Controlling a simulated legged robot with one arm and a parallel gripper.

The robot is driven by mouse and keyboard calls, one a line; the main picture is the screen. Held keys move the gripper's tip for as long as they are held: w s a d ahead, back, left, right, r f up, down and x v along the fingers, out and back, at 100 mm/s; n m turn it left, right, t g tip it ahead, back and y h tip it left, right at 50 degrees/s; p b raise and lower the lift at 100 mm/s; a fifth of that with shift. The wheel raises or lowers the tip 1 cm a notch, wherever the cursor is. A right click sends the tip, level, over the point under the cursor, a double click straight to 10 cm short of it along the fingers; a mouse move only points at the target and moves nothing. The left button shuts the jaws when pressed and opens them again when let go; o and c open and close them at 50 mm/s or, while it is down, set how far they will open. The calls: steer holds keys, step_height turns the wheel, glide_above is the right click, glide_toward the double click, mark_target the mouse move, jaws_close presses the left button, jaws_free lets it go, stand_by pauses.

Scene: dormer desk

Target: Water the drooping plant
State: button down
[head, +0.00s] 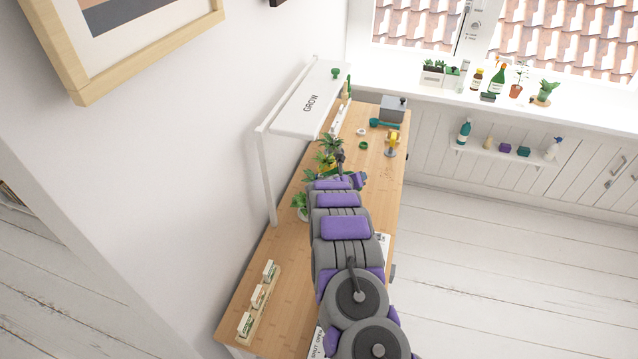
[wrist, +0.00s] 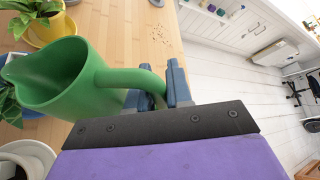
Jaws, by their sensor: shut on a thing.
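In the wrist view my gripper (wrist: 158,94) is shut on the handle of a green jug (wrist: 62,75). The jug is tilted, with its mouth toward the left. Beyond it is a leafy plant (wrist: 35,10) in a yellow pot (wrist: 55,27). More leaves (wrist: 8,105) show at the left edge, partly behind the jug. In the head view leafy plants (head: 331,144) stand near my gripper, and another plant (head: 300,202) stands left of my arm. My arm hides the jug and much of this spot. I cannot tell which plant droops.
The wooden desk (head: 260,235) runs along the wall under a white shelf marked GROW (head: 310,100). A grey box (head: 393,108) and a yellow object (head: 392,140) stand at its far end. Bottles and potted plants line the windowsill (head: 400,75). Wooden floor (head: 480,260) is clear at right.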

mark_target(360, 190)
steer(key=shift+m+y, duration=0.6)
steer(key=f+b, duration=0.1)
steer(key=b, duration=0.1)
steer(key=f+b, duration=0.1)
steer(key=b, duration=0.1)
steer(key=s+f+b, duration=0.1)
steer(key=f+b, duration=0.1)
steer(key=b, duration=0.1)
steer(key=shift+d, duration=0.35)
steer(key=shift+d+t+b, duration=0.1)
steer(key=shift+t+b, duration=0.2)
steer(key=shift+b, duration=0.65)
steer(key=shift+b, duration=0.45)
steer(key=shift+s+d+f+m+b, duration=0.1)
steer(key=shift+s+d+m+b, duration=0.15)
steer(key=shift+b, duration=0.5)
steer(key=shift+w, duration=0.1)
steer(key=shift+y, duration=0.3)
